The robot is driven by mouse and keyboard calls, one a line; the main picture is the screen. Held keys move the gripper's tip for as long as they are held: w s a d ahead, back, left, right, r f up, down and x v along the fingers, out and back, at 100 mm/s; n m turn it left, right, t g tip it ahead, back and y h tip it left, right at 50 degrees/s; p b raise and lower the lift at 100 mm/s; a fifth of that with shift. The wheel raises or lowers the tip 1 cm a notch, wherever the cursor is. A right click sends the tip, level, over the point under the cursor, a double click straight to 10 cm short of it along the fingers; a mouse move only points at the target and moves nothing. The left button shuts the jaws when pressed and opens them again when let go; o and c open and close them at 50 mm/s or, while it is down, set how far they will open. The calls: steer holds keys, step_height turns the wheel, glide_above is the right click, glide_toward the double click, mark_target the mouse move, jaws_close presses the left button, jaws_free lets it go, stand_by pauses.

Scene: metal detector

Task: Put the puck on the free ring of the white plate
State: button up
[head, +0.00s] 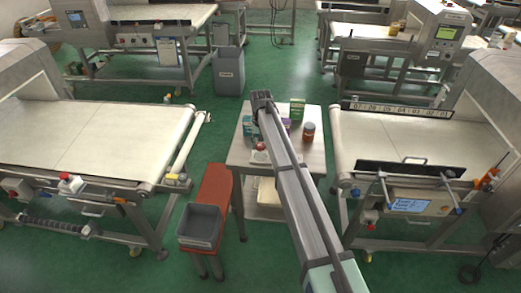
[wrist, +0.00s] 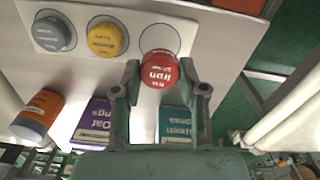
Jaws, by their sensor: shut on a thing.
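The red puck (wrist: 160,70), lettered "Iron", is between the two fingertips of my gripper (wrist: 160,76), which is shut on it. The white plate (wrist: 131,17) lies beyond it at the top of the wrist view. A grey puck (wrist: 52,33) and a yellow puck (wrist: 107,39) sit on its left and middle rings. The right ring (wrist: 160,36) is empty, and the red puck overlaps its lower edge in the picture. Its height above the plate is unclear. In the head view the red puck (head: 260,146) shows left of my arm, near the white plate (head: 258,157).
An orange bottle (wrist: 38,114), a purple box (wrist: 91,124) and a teal box (wrist: 174,124) stand on the table below the plate in the wrist view. A green box (head: 297,108) is at the table's back. Conveyors flank the table; a grey bin (head: 200,226) stands front left.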

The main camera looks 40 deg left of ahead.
mark_target(260, 156)
steer(key=shift+f+p, duration=0.55)
steer(key=shift+f, duration=1.7)
steer(key=shift+f, duration=0.2)
steer(key=o, duration=1)
steer(key=shift+c, duration=0.2)
steer(key=shift+r, duration=0.15)
step_height(260, 156, up, 12)
steer(key=b, duration=0.3)
steer(key=shift+b, duration=0.3)
